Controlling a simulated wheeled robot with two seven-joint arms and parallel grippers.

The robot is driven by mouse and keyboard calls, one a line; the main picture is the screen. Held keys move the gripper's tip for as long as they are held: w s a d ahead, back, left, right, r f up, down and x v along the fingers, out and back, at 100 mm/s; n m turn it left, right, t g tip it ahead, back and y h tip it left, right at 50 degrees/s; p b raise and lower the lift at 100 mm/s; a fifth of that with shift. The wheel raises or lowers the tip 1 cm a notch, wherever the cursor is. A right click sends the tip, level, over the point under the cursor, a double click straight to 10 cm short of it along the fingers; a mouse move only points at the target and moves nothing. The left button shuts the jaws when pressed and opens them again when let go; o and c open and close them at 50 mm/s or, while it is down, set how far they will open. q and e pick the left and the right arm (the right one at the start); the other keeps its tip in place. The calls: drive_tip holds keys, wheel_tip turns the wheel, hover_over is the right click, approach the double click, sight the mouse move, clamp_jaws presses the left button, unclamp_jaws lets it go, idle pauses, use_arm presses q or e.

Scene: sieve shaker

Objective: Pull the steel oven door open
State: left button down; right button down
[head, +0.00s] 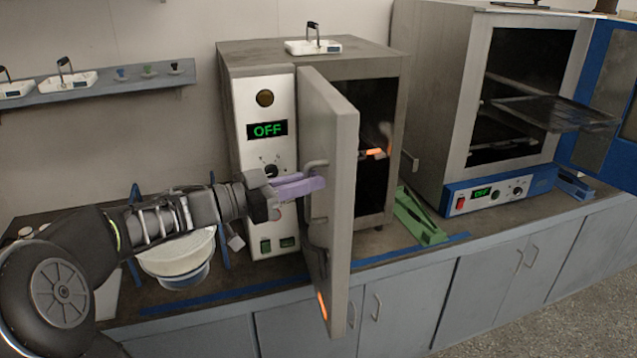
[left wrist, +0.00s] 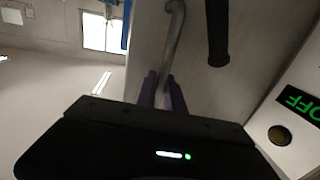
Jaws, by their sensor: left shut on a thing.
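The steel oven (head: 310,55) stands on the counter with a front panel reading OFF. Its steel door (head: 338,200) is swung well open toward me, and the dark inside shows to the right of it with an orange glow. My left gripper (head: 318,184) has purple fingers and is shut on the door handle (head: 316,240) at the door's outer left face. In the left wrist view the fingers (left wrist: 168,95) close around the curved metal handle (left wrist: 175,30). The handle's gripped part is hidden by the fingers. My right gripper is not in view.
A second oven (head: 480,100) with a blue base stands open to the right, a rack (head: 560,112) sticking out. A white bowl (head: 178,252) sits behind my left arm. A green holder (head: 420,218) lies between the ovens. A wall shelf (head: 100,95) is at upper left.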

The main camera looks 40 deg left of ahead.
use_arm(q)
drive_tip(key=shift+r, duration=0.1)
drive_tip(key=c, duration=1.7)
unclamp_jaws()
drive_tip(key=shift+c, duration=0.2)
drive_tip(key=b+v, duration=0.1)
drive_tip(key=v, duration=0.6)
drive_tip(key=shift+s+a+b, duration=0.2)
drive_tip(key=shift+s+b, duration=0.15)
drive_tip(key=shift+b, duration=0.05)
